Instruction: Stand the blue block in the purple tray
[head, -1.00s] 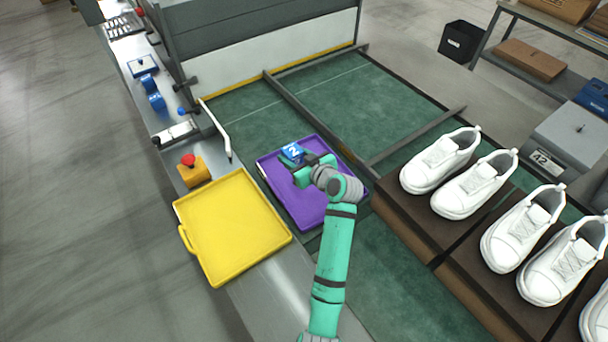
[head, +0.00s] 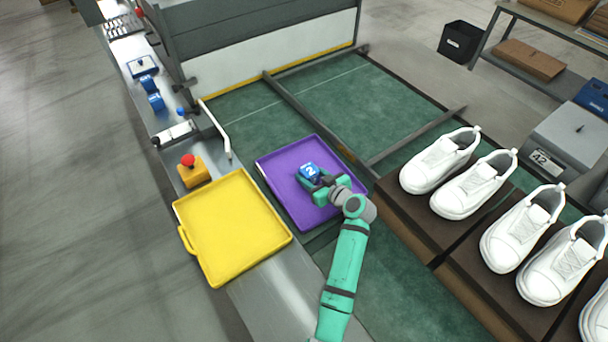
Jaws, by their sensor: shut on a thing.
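The blue block (head: 308,171), marked with a white 2, is held in my gripper (head: 318,183). My gripper is shut on the block, over the middle of the purple tray (head: 281,159). The numbered face of the block is turned toward the camera. Its lower part is hidden by the fingers, so I cannot tell whether it touches the tray floor. No other thing shows in the purple tray.
A yellow tray (head: 228,225) stands left of the purple tray. White shoes (head: 441,160) stand on brown blocks at the right. Green belt (head: 350,92) lies bare behind.

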